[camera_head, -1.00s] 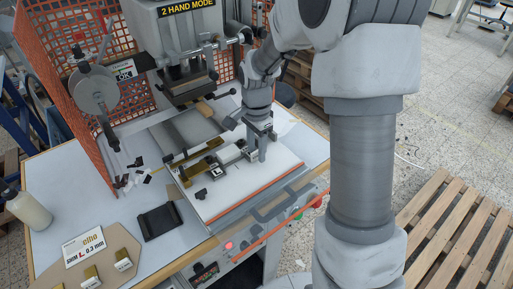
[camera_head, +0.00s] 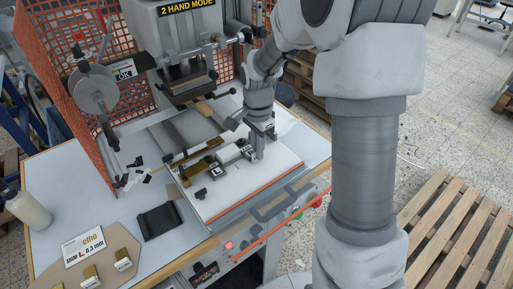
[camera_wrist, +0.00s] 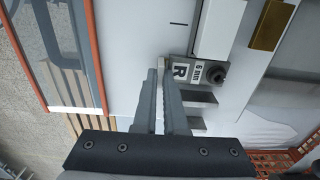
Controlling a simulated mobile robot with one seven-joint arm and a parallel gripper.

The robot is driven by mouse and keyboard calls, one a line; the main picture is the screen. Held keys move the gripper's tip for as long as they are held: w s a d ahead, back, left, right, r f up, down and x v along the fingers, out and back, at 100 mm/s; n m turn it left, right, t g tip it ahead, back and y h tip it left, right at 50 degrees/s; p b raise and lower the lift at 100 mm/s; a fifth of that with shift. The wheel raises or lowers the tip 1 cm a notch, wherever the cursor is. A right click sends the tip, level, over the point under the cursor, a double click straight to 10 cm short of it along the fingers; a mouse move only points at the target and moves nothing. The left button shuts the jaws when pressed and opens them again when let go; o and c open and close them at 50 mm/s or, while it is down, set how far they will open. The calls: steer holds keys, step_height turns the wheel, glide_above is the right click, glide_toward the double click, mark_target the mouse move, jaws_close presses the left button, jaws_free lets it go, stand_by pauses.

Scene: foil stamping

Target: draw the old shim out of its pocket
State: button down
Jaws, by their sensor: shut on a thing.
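My gripper (camera_wrist: 164,72) points down at the right end of the fixture on the white press bed, as the head view also shows (camera_head: 258,155). In the wrist view its two grey fingers are close together, with their tips beside the grey block marked "R 6 mm" (camera_wrist: 187,72). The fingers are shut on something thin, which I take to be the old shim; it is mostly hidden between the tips. I cannot tell how much of it sits in its pocket. A white block (camera_wrist: 218,28) adjoins the marked block.
A dark screw knob (camera_wrist: 217,74) stands close right of the fingers. A brass piece (camera_wrist: 271,25) lies beyond. The press head (camera_head: 185,80) is behind the fixture. A shim card (camera_head: 83,243), brass-coloured pieces (camera_head: 122,259) and a black tray (camera_head: 159,220) lie at left front.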

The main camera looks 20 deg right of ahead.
steer(key=shift+s+d+b, duration=0.1)
steer(key=shift+s+d, duration=0.2)
steer(key=shift+s, duration=0.4)
steer(key=shift+s+d+b, duration=0.1)
steer(key=shift+s+d, duration=0.15)
steer(key=shift+s, duration=0.4)
steer(key=shift+s+d+b, duration=0.1)
steer(key=shift+s+d, duration=0.2)
steer(key=shift+s, duration=0.4)
steer(key=shift+s+r, duration=0.1)
steer(key=shift+r, duration=0.05)
steer(key=shift+s+d+r+p, duration=0.3)
steer(key=shift+s+r+p, duration=0.2)
steer(key=shift+s+r, duration=0.2)
steer(key=shift+s+d+r+p, duration=0.25)
steer(key=shift+s+r+p, duration=0.25)
steer(key=shift+s+r, duration=0.15)
